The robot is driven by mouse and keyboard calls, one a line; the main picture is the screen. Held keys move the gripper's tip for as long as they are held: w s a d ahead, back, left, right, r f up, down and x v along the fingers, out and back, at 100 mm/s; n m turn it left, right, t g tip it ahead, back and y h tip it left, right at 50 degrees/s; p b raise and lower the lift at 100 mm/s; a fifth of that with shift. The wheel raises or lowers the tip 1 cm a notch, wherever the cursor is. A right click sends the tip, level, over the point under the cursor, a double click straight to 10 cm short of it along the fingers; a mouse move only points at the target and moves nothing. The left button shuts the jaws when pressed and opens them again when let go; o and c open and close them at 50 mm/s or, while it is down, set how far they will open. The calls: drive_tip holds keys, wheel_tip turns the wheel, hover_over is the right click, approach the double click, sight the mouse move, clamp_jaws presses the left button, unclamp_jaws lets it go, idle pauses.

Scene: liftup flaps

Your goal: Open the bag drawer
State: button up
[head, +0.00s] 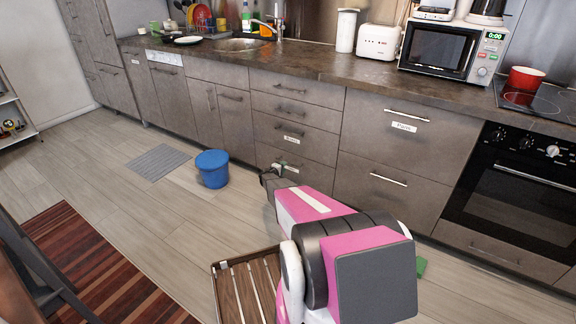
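A narrow stack of grey drawers (296,111) stands below the counter in the middle of the head view. Its two lower drawers carry small white labels, too small to read surely. The bottom drawer (318,174) looks flush with the cabinet, its lower part hidden behind my pink and black arm. My gripper (270,178) is dark and small in view, in front of the bottom drawer, close to its handle and label (287,166). I cannot tell whether it touches the handle, or whether the fingers are open or shut.
A blue bucket (212,168) stands on the floor left of my gripper. A wider drawer labelled like "Pans" (404,127) and an oven (520,185) are to the right. A chair (40,262) and striped rug (105,268) are at lower left. Floor between bucket and rug is clear.

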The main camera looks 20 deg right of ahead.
drive_tip(key=x, duration=0.6)
drive_tip(key=shift+w+d+f, duration=0.1)
drive_tip(key=shift+d, duration=0.2)
clamp_jaws()
